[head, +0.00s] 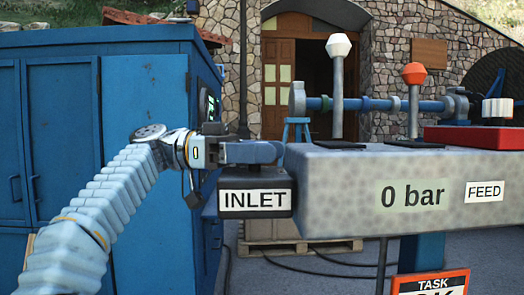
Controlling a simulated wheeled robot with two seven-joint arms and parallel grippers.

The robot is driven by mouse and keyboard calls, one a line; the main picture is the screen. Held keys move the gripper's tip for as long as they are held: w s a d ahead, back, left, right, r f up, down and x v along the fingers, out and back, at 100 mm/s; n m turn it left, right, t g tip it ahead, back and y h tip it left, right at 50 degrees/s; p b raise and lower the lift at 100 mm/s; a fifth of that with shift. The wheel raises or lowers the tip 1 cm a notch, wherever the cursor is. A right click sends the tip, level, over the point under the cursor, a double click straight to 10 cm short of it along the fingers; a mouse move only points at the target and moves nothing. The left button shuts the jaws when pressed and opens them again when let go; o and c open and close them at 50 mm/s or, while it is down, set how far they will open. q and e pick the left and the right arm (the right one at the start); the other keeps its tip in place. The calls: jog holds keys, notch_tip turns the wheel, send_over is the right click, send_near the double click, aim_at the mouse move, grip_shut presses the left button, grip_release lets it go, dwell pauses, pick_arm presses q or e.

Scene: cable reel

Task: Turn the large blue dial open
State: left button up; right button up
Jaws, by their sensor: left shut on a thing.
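My left gripper (274,152) comes in from the left and is just above the dark block with the INLET label (255,198), at the left end of the grey speckled bench (340,175). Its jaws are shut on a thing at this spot. The large blue dial cannot be clearly told apart here; the bluish part at the jaws may be it, mostly hidden by the gripper. My right gripper is not in view. A display on the bench front reads 0 bar (414,196).
Two upright levers, white-topped (338,95) and orange-topped (414,100), stand on the bench. A blue pipe (380,105) runs behind them. A red block (475,137) and a FEED label (484,191) are at right. A blue cabinet (60,110) stands left, close behind my arm.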

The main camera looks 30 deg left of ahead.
aim_at(223, 170)
pick_arm(q)
jog(key=o, duration=0.9)
jog(key=shift+f, duration=0.1)
jog(key=shift+o, duration=0.2)
jog(key=v, duration=0.6)
jog(key=shift+a, duration=0.35)
jog(key=shift+s+a, duration=0.15)
jog(key=shift+a, duration=0.2)
